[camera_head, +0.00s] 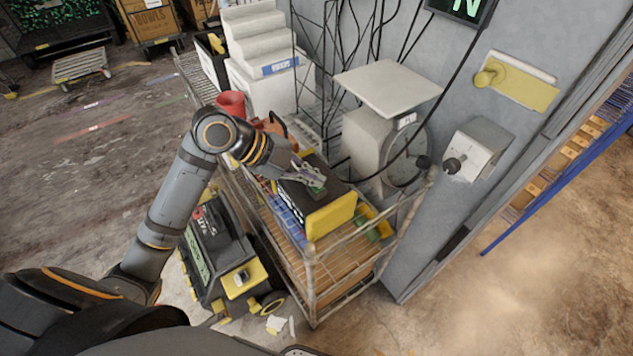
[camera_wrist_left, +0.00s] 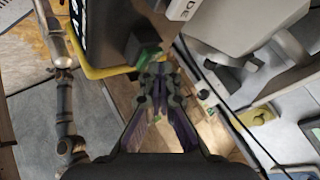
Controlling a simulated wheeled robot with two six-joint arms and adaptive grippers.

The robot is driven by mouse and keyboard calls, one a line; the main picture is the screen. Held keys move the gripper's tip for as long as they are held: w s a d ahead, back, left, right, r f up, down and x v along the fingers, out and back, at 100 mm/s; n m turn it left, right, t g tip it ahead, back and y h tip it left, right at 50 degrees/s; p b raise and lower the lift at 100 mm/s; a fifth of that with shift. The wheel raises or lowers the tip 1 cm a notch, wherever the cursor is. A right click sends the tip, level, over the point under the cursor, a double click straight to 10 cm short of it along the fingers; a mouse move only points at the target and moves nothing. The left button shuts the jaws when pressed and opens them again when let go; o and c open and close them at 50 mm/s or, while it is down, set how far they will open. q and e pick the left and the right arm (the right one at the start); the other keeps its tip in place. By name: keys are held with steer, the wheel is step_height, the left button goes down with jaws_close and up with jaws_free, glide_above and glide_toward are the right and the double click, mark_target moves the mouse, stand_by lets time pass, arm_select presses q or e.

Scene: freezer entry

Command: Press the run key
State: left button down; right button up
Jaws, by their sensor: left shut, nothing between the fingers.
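A black box with a yellow end (camera_head: 330,215) stands in the wire-sided cart; its black, white-lettered face also shows in the left wrist view (camera_wrist_left: 96,35). A small green part (camera_wrist_left: 147,57), which may be the run key, is on a dark block at the box's edge; no word on it can be read. My left gripper (camera_head: 318,179) is shut and empty over the box. In the left wrist view its fingertips (camera_wrist_left: 159,66) are just beside the green part; I cannot tell whether they touch it. My right gripper is not in view.
The cart's rail (camera_head: 309,270) surrounds the box. A black and yellow machine (camera_head: 240,275) stands left of the cart. Open floor lies right.

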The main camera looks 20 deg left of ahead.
arm_select(q)
steer(key=shift+r+p, duration=0.7)
steer(key=shift+r, duration=0.15)
step_height(320, 180, up, 5)
steer(key=p, duration=0.4)
steer(key=shift+r, duration=0.1)
stand_by(0.5)
